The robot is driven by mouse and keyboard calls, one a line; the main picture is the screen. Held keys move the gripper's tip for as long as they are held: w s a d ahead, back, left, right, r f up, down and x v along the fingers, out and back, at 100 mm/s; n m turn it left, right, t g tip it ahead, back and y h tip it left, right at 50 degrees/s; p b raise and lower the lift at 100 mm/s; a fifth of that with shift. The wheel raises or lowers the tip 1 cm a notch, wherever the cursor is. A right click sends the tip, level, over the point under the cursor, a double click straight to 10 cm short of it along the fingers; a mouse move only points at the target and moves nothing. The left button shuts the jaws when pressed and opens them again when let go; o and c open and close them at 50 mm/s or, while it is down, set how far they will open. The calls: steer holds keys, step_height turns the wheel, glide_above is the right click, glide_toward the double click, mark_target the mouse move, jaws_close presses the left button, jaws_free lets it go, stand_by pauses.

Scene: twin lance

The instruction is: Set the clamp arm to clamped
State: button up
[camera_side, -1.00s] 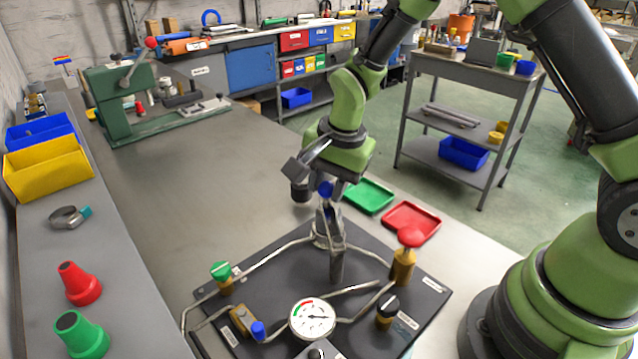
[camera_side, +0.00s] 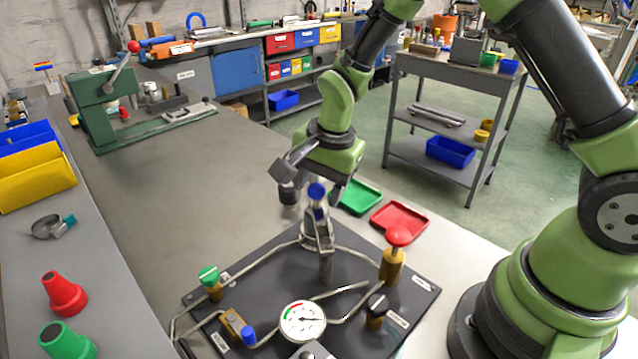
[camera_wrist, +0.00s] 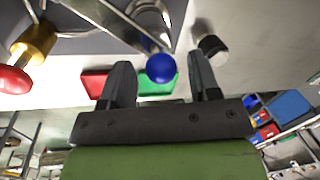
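The toggle clamp (camera_side: 325,262) stands at the back of the dark panel (camera_side: 232,286). Its lever stands roughly upright and ends in a blue ball knob (camera_side: 317,190). My gripper (camera_side: 313,194) points down at the knob, with its fingers spread on either side of it. In the wrist view the blue knob (camera_wrist: 161,68) lies between the two separated fingertips, with a gap on each side. My gripper (camera_wrist: 161,64) is open and holds nothing. Part of the clamp's lower body is hard to make out.
The panel also carries a red-knobbed valve (camera_side: 398,236), a green-knobbed valve (camera_side: 209,277), a black-knobbed valve (camera_side: 377,304), a gauge (camera_side: 302,321) and pipes. Green (camera_side: 358,198) and red (camera_side: 401,221) trays lie behind it.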

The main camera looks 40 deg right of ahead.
steer(key=shift+r, duration=0.1)
step_height(320, 180, up, 10)
steer(key=s, duration=0.1)
steer(key=shift+s+d+f, duration=0.2)
steer(key=shift+s+d, duration=0.15)
steer(key=shift+s, duration=0.05)
steer(key=s+r+n+t, duration=0.2)
steer(key=s+r+n, duration=0.3)
steer(key=s, duration=0.3)
steer(key=s+r+n+t+y, duration=0.1)
steer(key=s+r+n+t, duration=0.2)
steer(key=s, duration=0.6)
step_height(320, 180, up, 2)
steer(key=shift+s+d+r+n, duration=0.2)
steer(key=shift+s+d+n, duration=0.15)
steer(key=shift+n, duration=0.75)
